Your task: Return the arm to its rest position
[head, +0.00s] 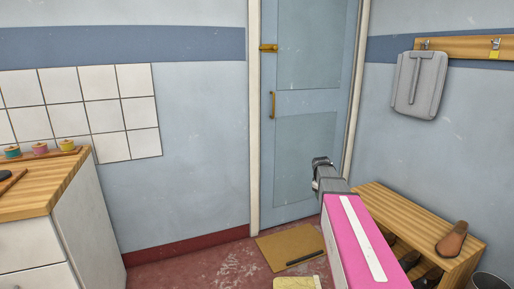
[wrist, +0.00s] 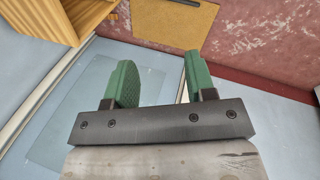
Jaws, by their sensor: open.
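My gripper (wrist: 160,78) shows in the wrist view with its two green fingers apart and nothing between them. Past the fingers are the pale blue door (wrist: 85,115) and wall, with the red floor along the top of the picture. In the head view my pink arm reaches from the bottom right toward the door (head: 304,110), ending in a grey part in front of the door's lower right. The fingers cannot be made out in that view.
A slatted wooden bench (head: 405,212) with shoes stands right of my arm, a brown shoe (head: 452,240) on top. A brown mat (head: 288,246) lies before the door. A wood-topped cabinet (head: 75,225) stands at left. A grey board (head: 420,85) hangs at right.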

